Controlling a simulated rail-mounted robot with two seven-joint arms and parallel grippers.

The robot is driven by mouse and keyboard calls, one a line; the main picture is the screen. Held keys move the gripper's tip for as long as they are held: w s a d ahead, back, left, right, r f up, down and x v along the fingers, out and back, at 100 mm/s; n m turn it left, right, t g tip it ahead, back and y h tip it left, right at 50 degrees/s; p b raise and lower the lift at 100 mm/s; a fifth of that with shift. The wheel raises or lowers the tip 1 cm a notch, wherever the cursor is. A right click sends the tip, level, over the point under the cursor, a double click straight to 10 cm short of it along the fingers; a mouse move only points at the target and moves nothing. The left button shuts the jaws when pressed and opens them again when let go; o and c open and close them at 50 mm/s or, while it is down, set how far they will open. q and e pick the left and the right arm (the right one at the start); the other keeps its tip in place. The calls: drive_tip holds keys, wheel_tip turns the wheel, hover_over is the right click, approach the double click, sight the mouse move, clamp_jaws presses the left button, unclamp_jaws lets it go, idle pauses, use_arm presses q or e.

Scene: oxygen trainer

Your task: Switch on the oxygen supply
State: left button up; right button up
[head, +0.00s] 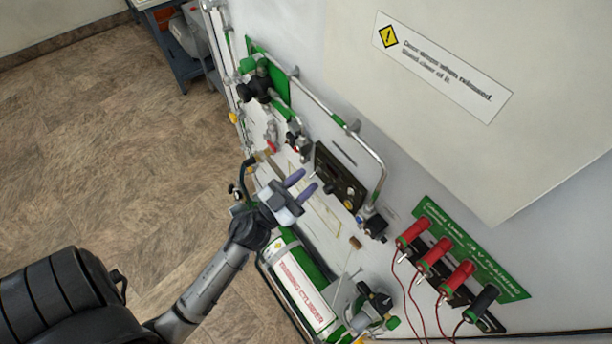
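A white and green cylinder marked "Training Cylinder" (297,287) lies in a rack low on the white wall panel, with a valve fitting (372,306) at its lower right end. A black control box (341,184) with a small silver lever and knobs is mounted above it. My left gripper (308,180) is in front of the box's left part. Its two purple-grey fingers are apart with nothing seen between them, and its tips appear close to the lever. I cannot tell whether they touch it. My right gripper is not in view.
Metal pipes (352,127) run along the panel from a dark regulator (258,84) on a green plate. A green board (470,250) carries red and black plugs with leads at lower right. A warning sign (440,68) is above. The brown floor (120,130) at left is clear.

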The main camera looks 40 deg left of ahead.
use_arm(q)
drive_tip(key=shift+w+r, duration=0.15)
drive_tip(key=shift+w, duration=0.2)
drive_tip(key=shift+c, duration=0.4)
clamp_jaws()
